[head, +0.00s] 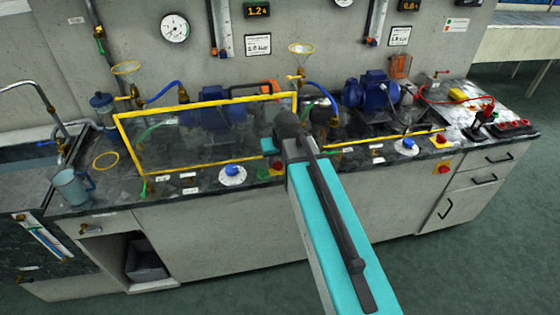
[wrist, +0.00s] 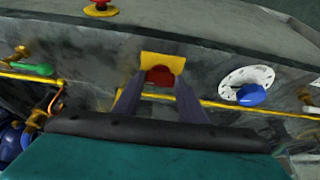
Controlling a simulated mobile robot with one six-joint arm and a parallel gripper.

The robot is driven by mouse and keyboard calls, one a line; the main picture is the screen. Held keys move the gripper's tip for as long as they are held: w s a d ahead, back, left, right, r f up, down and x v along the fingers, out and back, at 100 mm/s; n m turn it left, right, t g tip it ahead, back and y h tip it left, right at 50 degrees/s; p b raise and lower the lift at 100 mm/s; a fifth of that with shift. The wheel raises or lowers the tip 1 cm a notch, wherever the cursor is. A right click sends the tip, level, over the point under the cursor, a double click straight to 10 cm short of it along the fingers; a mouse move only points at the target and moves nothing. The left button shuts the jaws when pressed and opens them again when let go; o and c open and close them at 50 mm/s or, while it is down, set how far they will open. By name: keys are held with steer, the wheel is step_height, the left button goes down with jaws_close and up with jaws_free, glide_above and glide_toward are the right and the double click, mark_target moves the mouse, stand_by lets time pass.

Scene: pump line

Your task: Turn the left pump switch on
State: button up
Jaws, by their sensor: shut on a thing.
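The left pump switch, a red knob on a yellow plate (wrist: 163,60), sits at the counter's front edge in the wrist view. In the head view a bit of this switch (head: 277,168) shows beside my arm. My gripper (wrist: 160,86) has its two dark fingers on either side of the red knob and is shut on it. The fingers and my arm hide part of the knob, so I cannot tell which way it is turned. In the head view my arm reaches in from the bottom and covers the fingertips.
A blue dial on a white disc (head: 233,172) lies just left of the switch. A yellow-framed clear guard (head: 205,162) stands behind it, before the left blue pump. The right switch (head: 441,138) is farther right. A red button (wrist: 100,8) sits on the front face.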

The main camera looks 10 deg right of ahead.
stand_by(0.6)
steer(key=o, duration=1.1)
steer(key=shift+c, duration=0.2)
steer(key=shift+r, duration=0.15)
steer(key=b+v, duration=0.1)
steer(key=v, duration=1.2)
steer(key=shift+a+r+b, duration=0.2)
steer(key=shift+b, duration=0.1)
steer(key=shift+s, duration=0.1)
